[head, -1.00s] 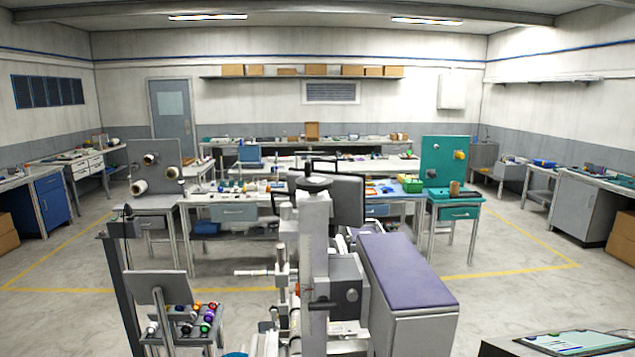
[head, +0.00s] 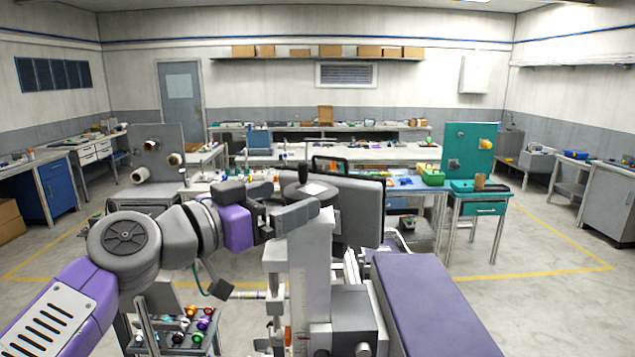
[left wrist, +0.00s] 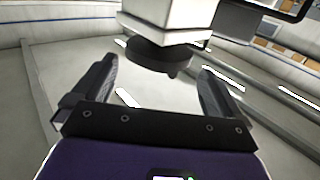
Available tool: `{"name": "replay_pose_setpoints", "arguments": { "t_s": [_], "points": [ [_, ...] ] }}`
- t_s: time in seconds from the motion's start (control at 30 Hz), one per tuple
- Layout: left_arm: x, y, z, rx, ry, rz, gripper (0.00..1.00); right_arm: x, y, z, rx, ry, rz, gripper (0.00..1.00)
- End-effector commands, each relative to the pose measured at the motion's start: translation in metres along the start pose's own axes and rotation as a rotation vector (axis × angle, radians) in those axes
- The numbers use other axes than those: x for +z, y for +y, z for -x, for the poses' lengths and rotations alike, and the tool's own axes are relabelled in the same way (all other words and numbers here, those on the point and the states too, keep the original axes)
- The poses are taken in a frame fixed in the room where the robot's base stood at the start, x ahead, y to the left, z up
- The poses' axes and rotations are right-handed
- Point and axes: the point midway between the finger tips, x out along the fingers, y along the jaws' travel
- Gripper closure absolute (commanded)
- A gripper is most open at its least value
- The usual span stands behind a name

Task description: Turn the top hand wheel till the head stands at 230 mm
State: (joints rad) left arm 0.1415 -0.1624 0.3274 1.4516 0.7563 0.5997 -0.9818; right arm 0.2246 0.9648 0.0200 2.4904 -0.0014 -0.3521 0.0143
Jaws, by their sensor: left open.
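The top hand wheel (head: 303,188) is a dark round disc with a small upright knob, on top of a light grey column (head: 312,262). My left gripper (head: 295,198) is open at the wheel's height, reaching in from the left, with one finger partly in front of the wheel. In the left wrist view the wheel (left wrist: 155,58) lies between and just beyond the two spread fingertips (left wrist: 158,76), with a gap on each side. A grey block (head: 350,310), perhaps the head, sits low on the column. No height reading is legible. My right gripper is out of view.
A purple-topped cabinet (head: 430,300) is right of the column. A small rack with coloured knobs (head: 185,330) stands below my left arm. Benches line the back.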

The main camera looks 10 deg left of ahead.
Motion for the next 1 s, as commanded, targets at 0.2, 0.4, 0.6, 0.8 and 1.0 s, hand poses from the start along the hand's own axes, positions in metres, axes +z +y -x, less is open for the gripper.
{"name": "replay_pose_setpoints", "arguments": {
  "t_s": [0.2, 0.4, 0.6, 0.8, 1.0],
  "points": [
    [-0.001, -0.001, -0.035, 0.003, -0.004, 0.005, 0.00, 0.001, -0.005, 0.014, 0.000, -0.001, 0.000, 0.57],
    [0.000, -0.001, -0.062, 0.002, -0.004, 0.005, 0.00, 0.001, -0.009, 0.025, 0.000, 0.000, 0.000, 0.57],
    [0.001, -0.001, -0.071, 0.000, -0.003, 0.004, 0.00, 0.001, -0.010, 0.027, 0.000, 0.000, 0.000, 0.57],
    [0.002, -0.001, -0.071, -0.001, -0.002, 0.003, 0.00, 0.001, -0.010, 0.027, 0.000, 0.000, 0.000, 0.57],
    [0.002, -0.001, -0.071, -0.001, -0.003, 0.004, 0.29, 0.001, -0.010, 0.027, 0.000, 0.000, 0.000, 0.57]
  ]
}}
